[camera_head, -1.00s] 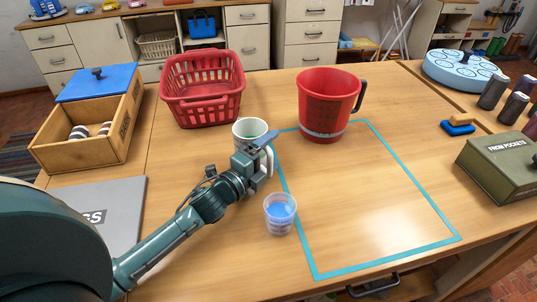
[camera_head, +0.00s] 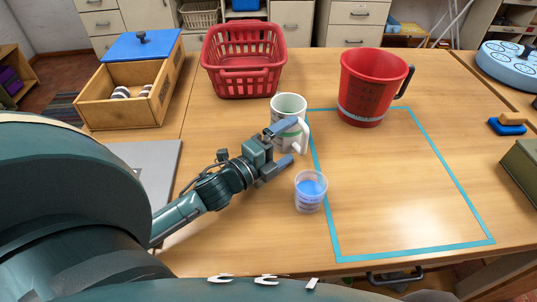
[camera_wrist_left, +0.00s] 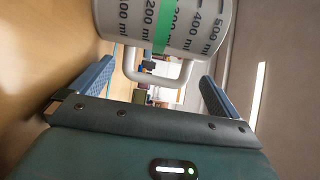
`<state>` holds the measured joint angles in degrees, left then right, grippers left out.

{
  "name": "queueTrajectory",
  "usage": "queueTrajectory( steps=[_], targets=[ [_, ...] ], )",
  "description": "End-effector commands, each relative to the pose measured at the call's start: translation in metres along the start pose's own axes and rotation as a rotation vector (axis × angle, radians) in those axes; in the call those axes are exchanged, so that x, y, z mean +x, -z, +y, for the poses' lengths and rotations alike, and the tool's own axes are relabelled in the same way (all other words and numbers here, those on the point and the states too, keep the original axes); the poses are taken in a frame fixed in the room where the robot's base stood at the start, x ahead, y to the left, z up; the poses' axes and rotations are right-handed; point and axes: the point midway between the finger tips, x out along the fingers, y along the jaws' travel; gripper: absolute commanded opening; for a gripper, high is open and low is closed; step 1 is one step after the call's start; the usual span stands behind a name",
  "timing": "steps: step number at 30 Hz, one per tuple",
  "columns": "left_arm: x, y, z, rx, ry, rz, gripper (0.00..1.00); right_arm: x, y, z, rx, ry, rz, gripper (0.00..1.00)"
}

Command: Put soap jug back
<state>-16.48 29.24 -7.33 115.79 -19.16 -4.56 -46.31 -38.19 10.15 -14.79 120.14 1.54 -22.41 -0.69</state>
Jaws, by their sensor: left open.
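The jug I take for the soap jug is white with a green band and a ml scale. This jug (camera_head: 288,103) stands upright on the table by the left edge of the teal outline (camera_head: 322,180). Its handle faces my left gripper (camera_head: 292,144). The gripper is open and empty, its fingers spread on either side of the handle. In the left wrist view the jug (camera_wrist_left: 190,32) fills the top, and its handle shows between the fingertips of the gripper (camera_wrist_left: 157,72). My right gripper is not in view.
A clear cup (camera_head: 310,192) with blue liquid stands close to the gripper. A red jug (camera_head: 372,88) stands at the outline's back edge. A red basket (camera_head: 243,75) and wooden box (camera_head: 124,108) stand behind. The outlined area is mostly clear.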

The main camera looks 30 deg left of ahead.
Motion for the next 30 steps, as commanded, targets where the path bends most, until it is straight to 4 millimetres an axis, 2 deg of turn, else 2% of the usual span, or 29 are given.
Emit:
queueTrajectory(
  steps=[3, 10, 15, 30],
  targets=[
    [-0.024, 0.0, 0.002, 0.0, -0.003, -0.001, 1.0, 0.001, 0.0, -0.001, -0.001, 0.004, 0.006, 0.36],
    [-0.05, 0.0, 0.001, -0.001, -0.001, -0.001, 1.0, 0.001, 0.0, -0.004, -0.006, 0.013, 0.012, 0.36],
    [-0.056, 0.0, 0.0, 0.001, 0.001, -0.001, 1.0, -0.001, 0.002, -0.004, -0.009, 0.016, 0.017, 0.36],
    [-0.056, 0.0, 0.0, 0.0, 0.001, -0.001, 1.0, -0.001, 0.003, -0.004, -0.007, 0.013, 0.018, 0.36]
  ],
)
